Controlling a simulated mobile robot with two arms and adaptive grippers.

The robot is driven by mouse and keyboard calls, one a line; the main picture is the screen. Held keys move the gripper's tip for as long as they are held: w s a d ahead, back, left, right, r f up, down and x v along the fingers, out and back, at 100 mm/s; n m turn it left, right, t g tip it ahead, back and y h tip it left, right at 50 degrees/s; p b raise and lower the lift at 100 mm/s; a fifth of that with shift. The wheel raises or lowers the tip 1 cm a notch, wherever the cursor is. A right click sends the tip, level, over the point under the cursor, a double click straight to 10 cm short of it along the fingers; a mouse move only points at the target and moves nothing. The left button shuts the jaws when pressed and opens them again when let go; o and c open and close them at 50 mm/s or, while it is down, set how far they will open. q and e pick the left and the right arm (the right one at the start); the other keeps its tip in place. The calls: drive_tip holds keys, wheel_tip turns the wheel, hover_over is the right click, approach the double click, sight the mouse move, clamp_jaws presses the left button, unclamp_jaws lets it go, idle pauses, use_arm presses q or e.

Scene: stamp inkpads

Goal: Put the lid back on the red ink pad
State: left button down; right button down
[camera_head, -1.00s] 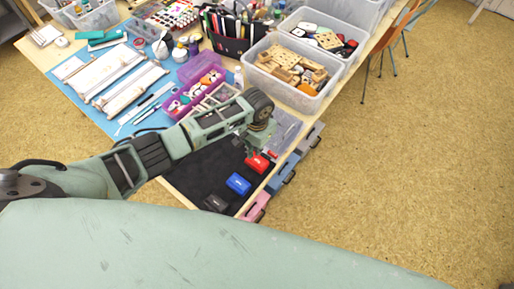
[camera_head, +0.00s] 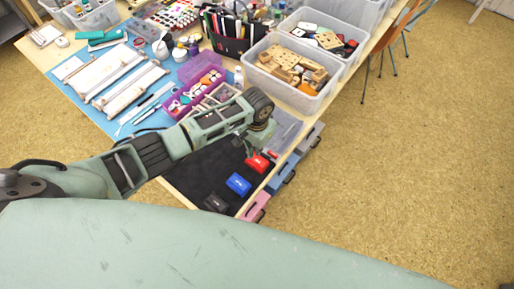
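The red ink pad (camera_head: 257,163) lies on the black mat (camera_head: 200,172) near the table's right edge. My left arm comes in from the left, and my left gripper (camera_head: 254,148) points down just above and behind the red pad. The gripper is small and partly hidden by its own wrist, so I cannot tell whether its fingers are open or shut. A small red piece (camera_head: 272,154) shows just right of the gripper; I cannot tell whether it is the lid. My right gripper is not in view.
A blue ink pad (camera_head: 238,184) and a black one (camera_head: 215,203) lie in front of the red one. A clear bin of wooden stamps (camera_head: 292,70) and a purple box (camera_head: 195,88) stand behind my arm. Drawers (camera_head: 283,177) jut out along the table's right side.

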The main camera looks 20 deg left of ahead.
sight(257, 161)
use_arm(q)
drive_tip(key=shift+f, duration=0.1)
drive_tip(key=shift+f+b, duration=2.35)
drive_tip(key=shift+f, duration=0.85)
drive_tip(key=shift+r, duration=0.1)
wheel_tip(257, 161, up, 5)
drive_tip(key=p, duration=0.5)
drive_tip(key=shift+r+p, duration=0.5)
drive_tip(key=shift+r, duration=0.55)
drive_tip(key=shift+s+f, duration=0.1)
